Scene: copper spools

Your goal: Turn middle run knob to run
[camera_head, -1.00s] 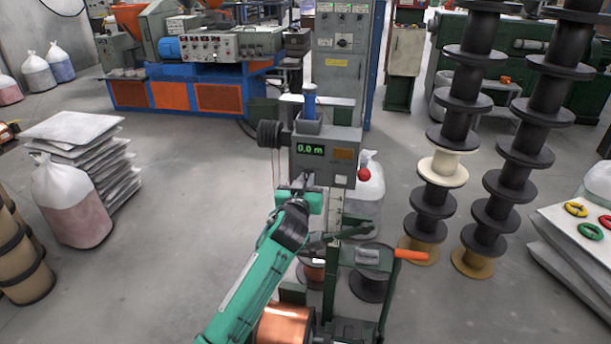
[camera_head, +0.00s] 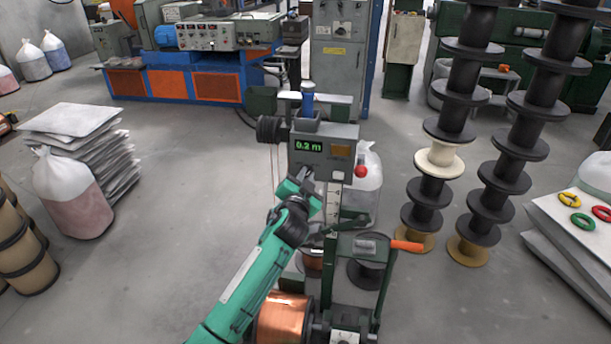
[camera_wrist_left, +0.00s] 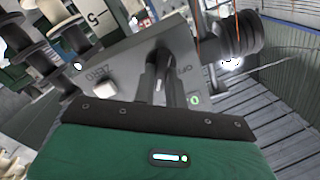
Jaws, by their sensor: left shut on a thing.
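The grey winding machine (camera_head: 318,160) stands in the middle of the head view, with a green display reading about 0.2 m. In the left wrist view its panel (camera_wrist_left: 120,65) shows the words ZERO and OFF. My left gripper (camera_head: 312,180) is at the lower part of this panel. In the left wrist view its dark fingers (camera_wrist_left: 172,85) are closed around a small knob beside the OFF mark; the fingers hide most of the knob. My right gripper is not in view.
A red knob (camera_head: 361,171) sticks out at the panel's right side. A copper spool (camera_head: 284,318) and an orange-handled lever (camera_head: 407,246) are below. Stacked black spools (camera_head: 437,160) stand to the right. White bags and stacked sheets (camera_head: 80,145) stand left; floor between is clear.

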